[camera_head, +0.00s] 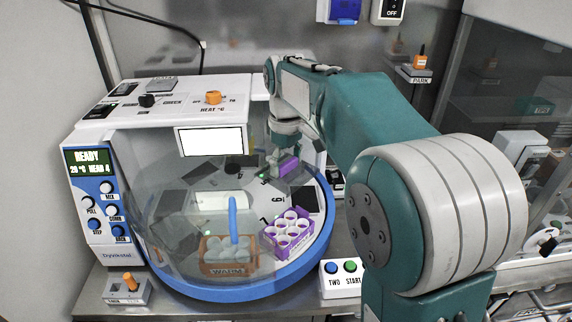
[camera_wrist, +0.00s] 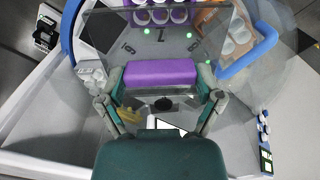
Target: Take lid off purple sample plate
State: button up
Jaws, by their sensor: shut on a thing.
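The purple sample plate (camera_head: 268,243), with several white round wells, sits at the front right of the round deck. In the wrist view it shows at the top edge (camera_wrist: 162,22). My gripper (camera_head: 283,161) is above the back right of the deck, behind the plate and apart from it. It is shut on a purple block (camera_wrist: 160,74), the grip of the lid, which lies between the two fingers. A clear tinted panel (camera_wrist: 185,42) appears to extend from this block. In the head view the purple block (camera_head: 289,166) is small and partly hidden by my gripper.
An orange rack (camera_head: 228,269) marked WARM holds several pale cups, left of the plate. A blue handle (camera_head: 233,218) stands over it on a clear cover. A button box (camera_head: 342,278) is at the front right.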

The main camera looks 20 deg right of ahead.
aim_at(286, 162)
jog(key=shift+r, duration=2)
jog(key=shift+f, duration=0.15)
